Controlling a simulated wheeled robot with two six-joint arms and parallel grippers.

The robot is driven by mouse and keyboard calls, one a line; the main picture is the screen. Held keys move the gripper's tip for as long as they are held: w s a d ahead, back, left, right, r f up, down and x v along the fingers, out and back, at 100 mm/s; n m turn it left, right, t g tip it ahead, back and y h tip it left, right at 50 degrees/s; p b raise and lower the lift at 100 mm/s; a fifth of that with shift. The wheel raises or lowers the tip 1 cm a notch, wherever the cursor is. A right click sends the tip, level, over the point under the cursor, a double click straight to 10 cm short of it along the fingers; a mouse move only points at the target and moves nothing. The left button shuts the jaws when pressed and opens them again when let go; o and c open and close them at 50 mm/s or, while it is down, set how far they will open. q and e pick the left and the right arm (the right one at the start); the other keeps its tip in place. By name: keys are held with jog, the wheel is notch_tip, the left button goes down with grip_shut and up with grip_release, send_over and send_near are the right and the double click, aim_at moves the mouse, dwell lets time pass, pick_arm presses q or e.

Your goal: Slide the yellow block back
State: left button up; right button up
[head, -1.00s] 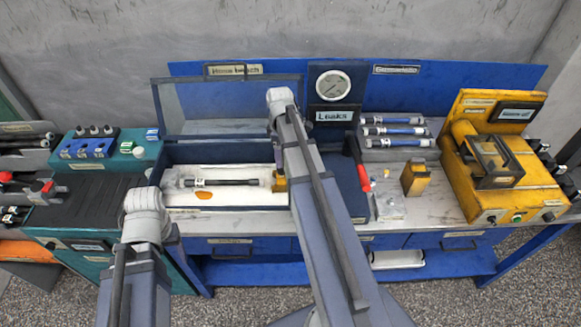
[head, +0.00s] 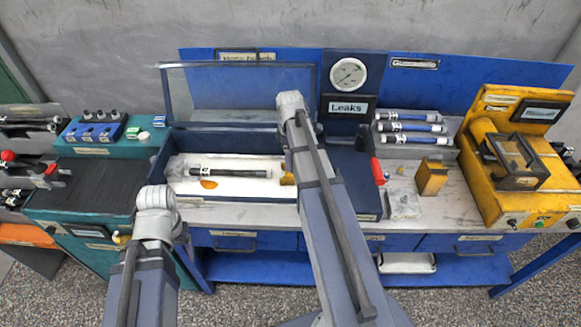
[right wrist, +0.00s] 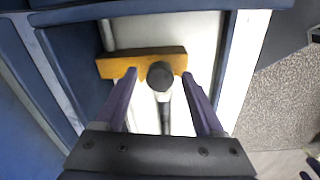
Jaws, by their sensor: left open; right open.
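The yellow block (right wrist: 112,66) lies crosswise at the end of a black rod (right wrist: 160,76) in the right wrist view. In the head view, the block (head: 287,179) is mostly hidden behind my right arm, at the right end of the open case. The rod (head: 230,172) lies left of it on a white bed. My right gripper (right wrist: 159,75) is open, its two fingertips at the block's near side, one on each side of the rod's end; contact is unclear. My left arm (head: 155,205) ends left of the case; its fingers are hard to make out.
The case's clear lid (head: 240,95) stands open behind it. A second yellow block (head: 431,177) stands on the bench to the right, with a yellow machine (head: 515,170) beyond it. A red-handled tool (head: 378,171) and a gauge (head: 347,74) are near the case.

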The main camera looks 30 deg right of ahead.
jog(key=shift+f+b, duration=0.5)
jog(key=shift+f, duration=0.4)
jog(key=shift+c, duration=0.4)
grip_shut()
dwell(0.4)
